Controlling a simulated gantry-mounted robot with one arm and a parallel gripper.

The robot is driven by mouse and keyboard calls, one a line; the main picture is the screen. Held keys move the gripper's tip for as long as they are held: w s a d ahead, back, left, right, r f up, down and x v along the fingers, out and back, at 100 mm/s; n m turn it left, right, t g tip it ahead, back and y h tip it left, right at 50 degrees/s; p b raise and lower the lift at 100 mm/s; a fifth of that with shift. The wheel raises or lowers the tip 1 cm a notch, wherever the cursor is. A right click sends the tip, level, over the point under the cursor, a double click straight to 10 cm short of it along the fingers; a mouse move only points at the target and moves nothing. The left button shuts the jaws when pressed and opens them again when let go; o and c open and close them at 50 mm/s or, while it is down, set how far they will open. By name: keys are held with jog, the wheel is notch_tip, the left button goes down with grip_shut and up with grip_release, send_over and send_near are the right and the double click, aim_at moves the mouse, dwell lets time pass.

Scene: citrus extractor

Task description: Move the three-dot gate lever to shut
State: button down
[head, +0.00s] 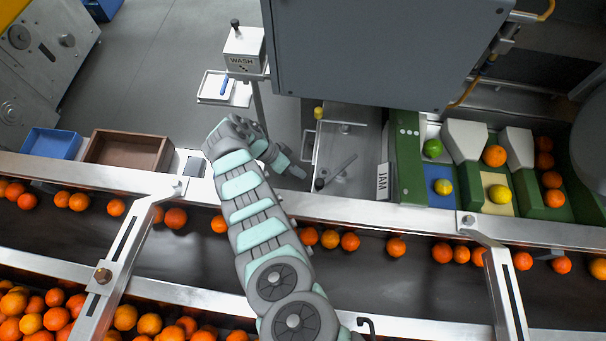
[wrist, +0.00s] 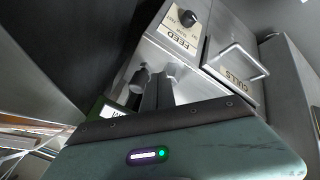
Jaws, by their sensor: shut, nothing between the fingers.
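No lever can be surely matched to those dots. A dark rod (head: 340,170) with a dark knob lies in the clear-topped bay left of the housing, and a yellow knob (head: 319,112) stands at the bay's back left. My gripper (head: 298,172) is shut and empty, just left of the bay. In the wrist view, my gripper's fingers (wrist: 156,80) point toward a metal box face, with a FEED knob (wrist: 188,18) above them.
A CULLS handle (wrist: 238,62) is on the metal box. A JAM sign (head: 382,182) stands beside the green housing. A large grey cabinet (head: 385,50) overhangs the back. A WASH box (head: 243,50) stands behind my gripper. A metal rail (head: 350,208) and orange-laden conveyor run below my arm.

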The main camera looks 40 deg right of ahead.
jog(key=a+p+v, duration=0.1)
jog(key=p+v, duration=0.2)
jog(key=v, duration=0.7)
jog(key=shift+s+a, duration=0.1)
